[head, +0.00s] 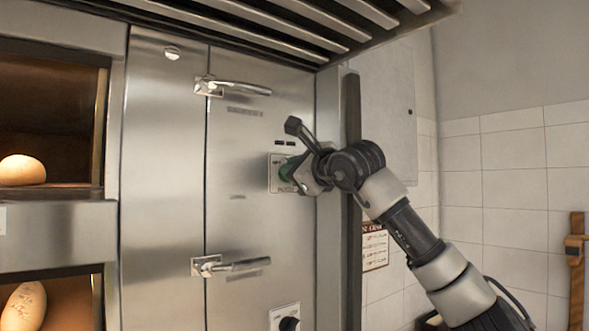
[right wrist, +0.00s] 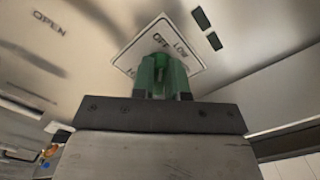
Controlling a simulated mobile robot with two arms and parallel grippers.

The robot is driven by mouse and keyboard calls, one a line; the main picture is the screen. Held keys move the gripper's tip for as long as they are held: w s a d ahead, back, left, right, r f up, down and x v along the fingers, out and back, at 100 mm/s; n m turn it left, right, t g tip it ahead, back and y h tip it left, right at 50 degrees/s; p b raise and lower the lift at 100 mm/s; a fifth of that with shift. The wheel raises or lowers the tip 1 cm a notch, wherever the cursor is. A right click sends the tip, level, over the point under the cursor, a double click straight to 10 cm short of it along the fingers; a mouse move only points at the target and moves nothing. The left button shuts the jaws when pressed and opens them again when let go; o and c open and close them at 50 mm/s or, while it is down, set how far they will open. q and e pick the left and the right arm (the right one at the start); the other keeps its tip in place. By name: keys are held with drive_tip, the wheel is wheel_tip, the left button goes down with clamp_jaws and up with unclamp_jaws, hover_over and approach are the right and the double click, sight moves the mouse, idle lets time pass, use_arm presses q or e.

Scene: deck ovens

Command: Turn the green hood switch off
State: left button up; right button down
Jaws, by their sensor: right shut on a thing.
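The green hood switch (head: 286,172) is a knob on a pale square plate on the steel panel, right of the door handles. My right gripper (head: 296,174) is at the knob and hides part of it in the head view. In the right wrist view the green knob (right wrist: 162,75) stands between the fingertips, and the gripper is shut on it. The plate (right wrist: 138,55) carries the words OFF and LOW and a partly hidden word starting with H. The knob's pointer is hard to make out. My left gripper is in neither view.
Two door handles (head: 235,87) (head: 228,265) stick out from the steel doors. A black knob (head: 289,323) sits lower on the panel. A slatted hood (head: 290,25) hangs above. Bread (head: 22,170) lies in the open oven at left. A sign (head: 374,247) hangs behind my arm.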

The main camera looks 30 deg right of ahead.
drive_tip(key=shift+n, duration=0.3)
drive_tip(key=c, duration=1.1)
unclamp_jaws()
drive_tip(key=shift+c, duration=0.2)
drive_tip(key=shift+s, duration=0.1)
drive_tip(key=s+b, duration=0.5)
drive_tip(key=s, duration=0.5)
drive_tip(key=shift+s+d, duration=0.3)
drive_tip(key=shift+d, duration=0.05)
